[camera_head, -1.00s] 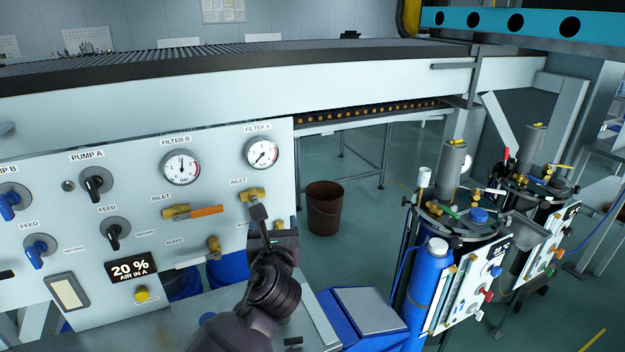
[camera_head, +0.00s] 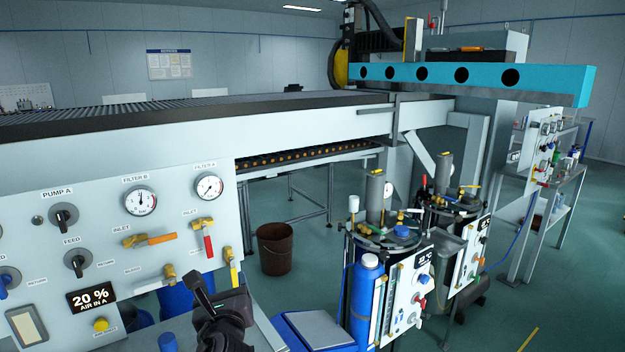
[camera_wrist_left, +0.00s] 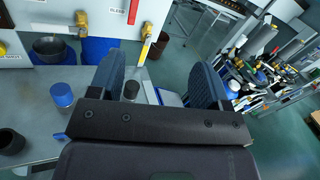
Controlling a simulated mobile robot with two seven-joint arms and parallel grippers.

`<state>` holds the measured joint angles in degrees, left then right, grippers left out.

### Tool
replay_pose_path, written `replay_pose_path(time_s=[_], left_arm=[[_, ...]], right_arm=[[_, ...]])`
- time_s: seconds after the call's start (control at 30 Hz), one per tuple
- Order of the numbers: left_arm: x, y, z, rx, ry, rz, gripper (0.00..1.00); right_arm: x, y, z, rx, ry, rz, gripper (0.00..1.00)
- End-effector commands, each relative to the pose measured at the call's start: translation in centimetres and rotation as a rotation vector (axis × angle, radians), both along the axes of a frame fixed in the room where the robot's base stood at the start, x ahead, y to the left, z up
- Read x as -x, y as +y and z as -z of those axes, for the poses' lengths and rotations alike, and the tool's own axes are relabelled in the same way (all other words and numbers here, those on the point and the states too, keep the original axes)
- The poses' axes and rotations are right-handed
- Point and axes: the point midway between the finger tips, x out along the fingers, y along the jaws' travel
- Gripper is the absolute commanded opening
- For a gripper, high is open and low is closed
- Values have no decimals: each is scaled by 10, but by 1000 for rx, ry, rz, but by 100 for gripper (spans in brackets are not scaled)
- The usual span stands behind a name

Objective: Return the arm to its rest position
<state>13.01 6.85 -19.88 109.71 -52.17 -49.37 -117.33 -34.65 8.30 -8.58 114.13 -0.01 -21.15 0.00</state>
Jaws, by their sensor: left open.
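My left arm comes up from the bottom of the head view. Its gripper (camera_head: 205,296) is in front of the lower right part of the white panel (camera_head: 110,215), below the valves and apart from them. In the left wrist view the gripper (camera_wrist_left: 158,78) has its two dark fingers spread wide with nothing between them. The red-handled FILTER A inlet valve (camera_head: 207,240) has its handle pointing down. The orange-handled FILTER B inlet valve (camera_head: 150,240) has its handle nearly level. My right gripper does not show.
A grey bench with a blue-capped item (camera_wrist_left: 62,95) and a dark cup (camera_wrist_left: 11,142) lies below the panel. A metal bowl (camera_wrist_left: 50,50) stands near the panel. A brown bucket (camera_head: 275,250) and pressure pots (camera_head: 385,270) stand to the right. Floor between them is partly clear.

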Motion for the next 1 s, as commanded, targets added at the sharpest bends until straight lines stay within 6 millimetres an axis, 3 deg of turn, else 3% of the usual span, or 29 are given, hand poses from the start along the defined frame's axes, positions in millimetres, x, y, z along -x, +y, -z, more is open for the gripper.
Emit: replay_pose_path(time_s=[0.27, 0.57, 0.77, 1.0], left_arm=[[-4, -15, -1, 487, -102, 108, 71], [-1, -24, 9, 1191, -150, 216, 71], [16, -16, 41, 1699, -129, 201, 71], [63, 12, 106, 2340, -112, 27, 71]], right_arm=[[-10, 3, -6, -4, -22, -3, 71], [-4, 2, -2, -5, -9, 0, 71], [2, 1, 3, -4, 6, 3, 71], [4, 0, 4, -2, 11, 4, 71]])
